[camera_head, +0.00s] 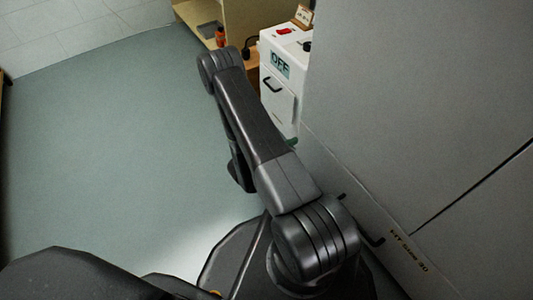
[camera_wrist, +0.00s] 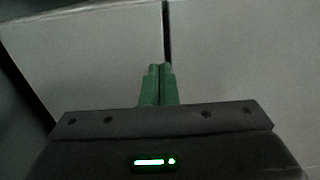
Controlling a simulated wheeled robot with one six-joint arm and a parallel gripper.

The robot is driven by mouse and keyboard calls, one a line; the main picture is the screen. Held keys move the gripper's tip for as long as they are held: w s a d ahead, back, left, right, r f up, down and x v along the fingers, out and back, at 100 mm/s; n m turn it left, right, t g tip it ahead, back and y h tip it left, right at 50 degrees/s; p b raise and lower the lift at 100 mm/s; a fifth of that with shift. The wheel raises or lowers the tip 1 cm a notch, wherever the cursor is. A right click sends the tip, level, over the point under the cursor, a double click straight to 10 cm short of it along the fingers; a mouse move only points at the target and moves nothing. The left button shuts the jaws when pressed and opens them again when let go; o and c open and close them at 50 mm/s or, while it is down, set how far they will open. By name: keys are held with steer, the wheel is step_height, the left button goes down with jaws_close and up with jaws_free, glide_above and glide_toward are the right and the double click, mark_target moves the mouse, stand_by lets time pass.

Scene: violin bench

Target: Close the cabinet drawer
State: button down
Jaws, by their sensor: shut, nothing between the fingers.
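A large grey cabinet (camera_head: 420,90) fills the right side of the head view. A long, low front with a printed label, seemingly the drawer (camera_head: 350,204), runs along its lower part, with dark handles (camera_head: 376,240) on it. I cannot tell how far the drawer stands out. In the wrist view, pale grey panels (camera_wrist: 80,60) meet at a dark vertical gap. My gripper (camera_wrist: 159,68) has green fingers, shut together and empty, pointing at the panels near that gap. I cannot tell whether they touch. In the head view my arm hides most of it; a bit of green shows.
A white machine (camera_head: 282,108) with an OFF display and a black handle stands behind my arm. A wooden shelf (camera_head: 195,14) with an orange-red bottle (camera_head: 220,37) stands at the back. The green floor (camera_head: 110,140) on the left is clear.

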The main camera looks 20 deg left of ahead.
mark_target(310, 133)
steer(key=p+v, duration=0.1)
steer(key=v, duration=0.7)
steer(key=b+x, duration=0.1)
steer(key=x, duration=1.2)
steer(key=shift+d+b, duration=0.15)
steer(key=shift+b, duration=0.25)
steer(key=shift+r, duration=0.1)
